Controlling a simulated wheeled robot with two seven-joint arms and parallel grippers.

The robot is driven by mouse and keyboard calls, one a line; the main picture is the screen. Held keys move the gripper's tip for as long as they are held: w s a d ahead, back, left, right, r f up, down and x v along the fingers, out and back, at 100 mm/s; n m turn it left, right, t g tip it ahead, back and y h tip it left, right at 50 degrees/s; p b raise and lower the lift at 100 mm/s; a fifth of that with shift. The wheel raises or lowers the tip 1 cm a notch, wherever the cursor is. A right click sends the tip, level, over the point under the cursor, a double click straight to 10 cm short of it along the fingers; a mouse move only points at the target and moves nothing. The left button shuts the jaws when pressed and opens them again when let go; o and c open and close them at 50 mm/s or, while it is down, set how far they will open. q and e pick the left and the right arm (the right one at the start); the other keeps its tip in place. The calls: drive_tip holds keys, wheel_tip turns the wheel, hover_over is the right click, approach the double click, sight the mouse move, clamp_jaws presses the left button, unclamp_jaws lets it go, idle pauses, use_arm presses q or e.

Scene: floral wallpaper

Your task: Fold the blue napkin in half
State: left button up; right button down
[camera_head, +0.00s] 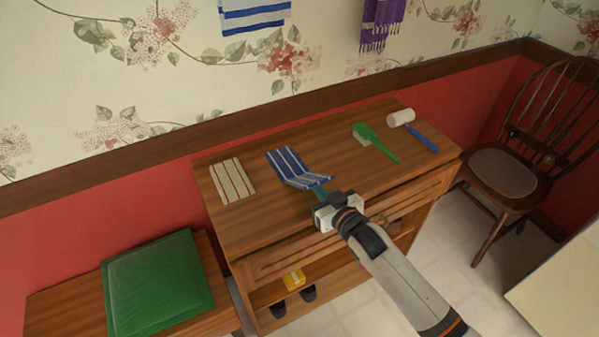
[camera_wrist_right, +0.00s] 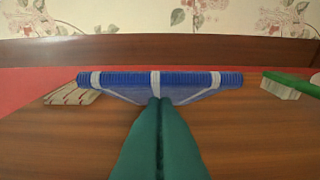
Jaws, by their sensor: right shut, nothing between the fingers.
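The blue napkin (camera_head: 286,163) with white stripes lies on the wooden table and has a bend across it, its near part angled from its far part. In the right wrist view the napkin (camera_wrist_right: 120,79) shows as a ribbed blue band with a paler blue area below it. My right gripper (camera_head: 321,191) is at the napkin's near edge. Its teal fingers (camera_wrist_right: 160,101) are shut with nothing between them, and the tips meet or overlap the napkin's near side; I cannot tell if they touch it. My left gripper is out of view.
A beige striped cloth (camera_head: 232,181) lies left of the napkin. A green brush (camera_head: 372,139) and a blue-handled white roller (camera_head: 402,118) lie to the right. A green cushion (camera_head: 158,283) sits on a low bench at left; a chair (camera_head: 508,175) stands at right.

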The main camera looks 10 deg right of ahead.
sight(314, 180)
drive_tip(key=shift+w+a+r+p, duration=0.3)
drive_tip(key=shift+w+r+p, duration=0.45)
drive_tip(key=shift+r, duration=0.3)
drive_tip(key=shift+w+a+r+p, duration=0.25)
drive_tip(key=shift+w+r+p, duration=0.5)
drive_tip(key=shift+r, duration=0.25)
drive_tip(key=shift+w+a+r, duration=0.3)
drive_tip(key=shift+w+r, duration=0.1)
drive_tip(key=shift+w, duration=0.4)
drive_tip(key=shift+w+a+r, duration=0.3)
drive_tip(key=shift+w+r, duration=0.15)
drive_tip(key=shift+w, duration=0.3)
drive_tip(key=shift+w+a+r, duration=0.3)
drive_tip(key=shift+w+r, duration=0.1)
drive_tip(key=shift+w, duration=0.4)
drive_tip(key=r+b+x, duration=0.1)
drive_tip(key=b+x, duration=0.4)
drive_tip(key=x, duration=0.3)
drive_tip(key=shift+w+f+b, duration=0.15)
drive_tip(key=shift+w+b, duration=0.15)
drive_tip(key=shift+w, duration=0.1)
drive_tip(key=shift+a, duration=0.1)
drive_tip(key=s+d+r+p, duration=0.1)
drive_tip(key=s+r+p, duration=0.3)
drive_tip(key=p, duration=0.6)
drive_tip(key=shift+s+d+r, duration=0.4)
drive_tip(key=shift+r, duration=0.6)
